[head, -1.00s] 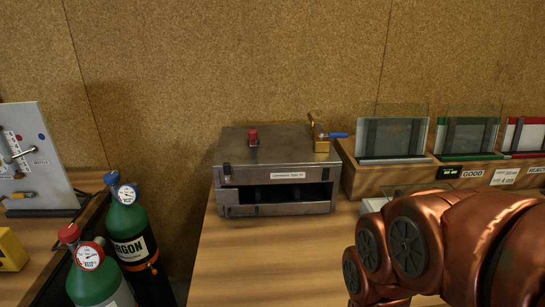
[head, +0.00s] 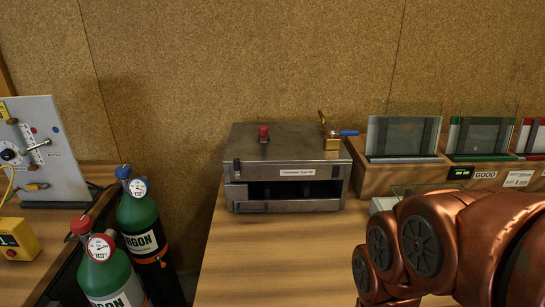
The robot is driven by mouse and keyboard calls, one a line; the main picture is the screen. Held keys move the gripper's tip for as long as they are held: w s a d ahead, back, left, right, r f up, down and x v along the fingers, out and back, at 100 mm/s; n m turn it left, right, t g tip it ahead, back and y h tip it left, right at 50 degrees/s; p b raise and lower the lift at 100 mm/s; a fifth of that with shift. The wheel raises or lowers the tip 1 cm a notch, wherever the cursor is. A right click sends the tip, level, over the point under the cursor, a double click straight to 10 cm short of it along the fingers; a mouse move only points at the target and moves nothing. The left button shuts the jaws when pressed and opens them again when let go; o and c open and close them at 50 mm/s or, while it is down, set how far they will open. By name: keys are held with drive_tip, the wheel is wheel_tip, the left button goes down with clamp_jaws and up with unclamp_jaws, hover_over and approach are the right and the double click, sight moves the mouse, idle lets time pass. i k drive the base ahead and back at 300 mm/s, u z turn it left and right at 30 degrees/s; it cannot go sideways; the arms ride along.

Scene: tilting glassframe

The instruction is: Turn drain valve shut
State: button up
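A brass valve (head: 331,143) with a blue lever handle (head: 349,133) stands at the back right corner of a grey metal box (head: 290,150). The lever points to the right, roughly level. No label on this valve can be read, so I cannot tell if it is the drain valve. A panel (head: 62,160) at the far left carries a black dial, a lever and a small yellow fitting (head: 33,187). My copper-coloured arm fills the lower right, in front of the bench. My gripper is out of view.
The box stands on a wooden bench (head: 235,265) and has a red knob (head: 263,134) on top. A wooden rack (head: 385,181) with glass panes is to its right. Green gas bottles (head: 137,217) and a yellow box (head: 18,240) are at left. Bench front is clear.

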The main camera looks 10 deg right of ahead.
sight(236, 161)
drive_tip(key=z, duration=0.1)
drive_tip(key=k, duration=0.4)
drive_tip(key=u, duration=1.75)
